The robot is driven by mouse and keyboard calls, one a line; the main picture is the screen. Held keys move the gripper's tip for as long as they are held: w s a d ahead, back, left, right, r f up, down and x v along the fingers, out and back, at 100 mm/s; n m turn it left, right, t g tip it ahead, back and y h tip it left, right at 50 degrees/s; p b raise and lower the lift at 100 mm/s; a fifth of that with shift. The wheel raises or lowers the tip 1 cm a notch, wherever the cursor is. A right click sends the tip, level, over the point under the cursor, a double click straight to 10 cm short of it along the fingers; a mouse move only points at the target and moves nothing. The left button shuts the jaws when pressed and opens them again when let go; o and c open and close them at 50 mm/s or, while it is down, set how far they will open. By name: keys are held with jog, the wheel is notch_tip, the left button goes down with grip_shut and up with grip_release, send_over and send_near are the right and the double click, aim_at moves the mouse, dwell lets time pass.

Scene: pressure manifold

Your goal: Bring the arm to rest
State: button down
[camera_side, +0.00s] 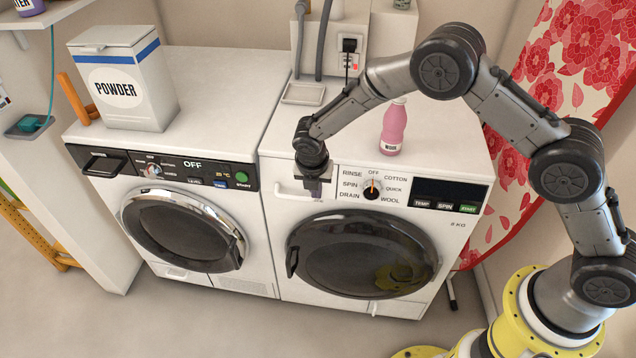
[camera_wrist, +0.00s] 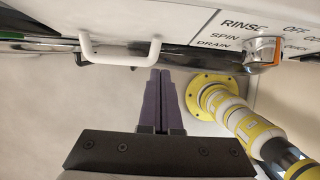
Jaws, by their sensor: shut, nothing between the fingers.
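My gripper (camera_side: 317,196) is at the upper left front of the right-hand washer (camera_side: 445,235), beside its white drawer handle (camera_side: 290,192). In the wrist view my gripper (camera_wrist: 158,72) shows two dark fingers pressed together with nothing between them. The white handle (camera_wrist: 120,60) lies just above and left of the fingertips there. I cannot tell whether the fingers touch the washer. The arm reaches across from the lower right.
A pink bottle (camera_side: 394,128) stands on the right-hand washer's top, beneath my arched arm. The powder box (camera_side: 122,82) stands on the left-hand machine (camera_side: 225,92). The program knob (camera_side: 372,190) is right of my gripper. A floral curtain (camera_side: 575,60) hangs at the right.

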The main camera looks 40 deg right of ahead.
jog(key=v, duration=0.9)
jog(key=s+d+r+m+t, duration=0.2)
jog(key=d+r, duration=0.3)
jog(key=r, duration=0.5)
jog(key=s+d+r+m+t, duration=0.1)
jog(key=s+d+r+m, duration=0.3)
jog(key=r, duration=0.7)
jog(key=s+d+r+m+t, duration=0.1)
jog(key=s+d+r+m, duration=0.15)
jog(key=s, duration=0.35)
jog(key=s+d+r+m+y, duration=0.1)
jog(key=s+d+m, duration=0.25)
jog(key=s, duration=0.35)
jog(key=s+d+r+m+t, duration=0.1)
jog(key=s+d+r+m, duration=0.1)
jog(key=s+m, duration=0.3)
jog(key=s+a+f+m+g+y, duration=0.1)
jog(key=s+f+m, duration=0.6)
jog(key=s+m, duration=0.2)
jog(key=shift+a+m+g, duration=0.25)
jog(key=shift+m+g, duration=0.05)
jog(key=shift+m, duration=0.2)
